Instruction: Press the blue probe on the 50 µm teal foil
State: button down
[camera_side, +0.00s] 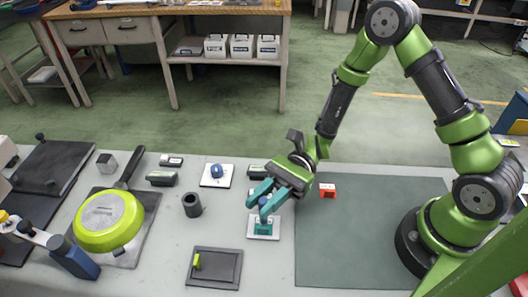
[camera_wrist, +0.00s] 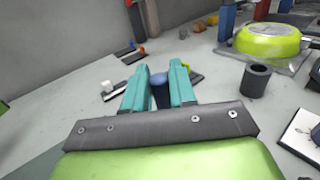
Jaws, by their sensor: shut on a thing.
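My gripper (camera_side: 260,209) has teal fingers and is shut on the blue probe (camera_side: 264,202). In the wrist view the probe (camera_wrist: 161,92) sits upright between the two fingers. The fingers are just above a white card with a teal foil patch (camera_side: 263,229) on it. The probe's lower end is low over the teal patch; I cannot tell whether it touches. In the wrist view the fingers and probe hide the patch. Any thickness label is too small to read.
Another white card (camera_side: 206,181) bears a blue rounded object (camera_side: 217,171). The dark green mat (camera_side: 370,240) is mostly clear.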

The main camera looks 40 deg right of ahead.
jog(key=shift+r, duration=2.8)
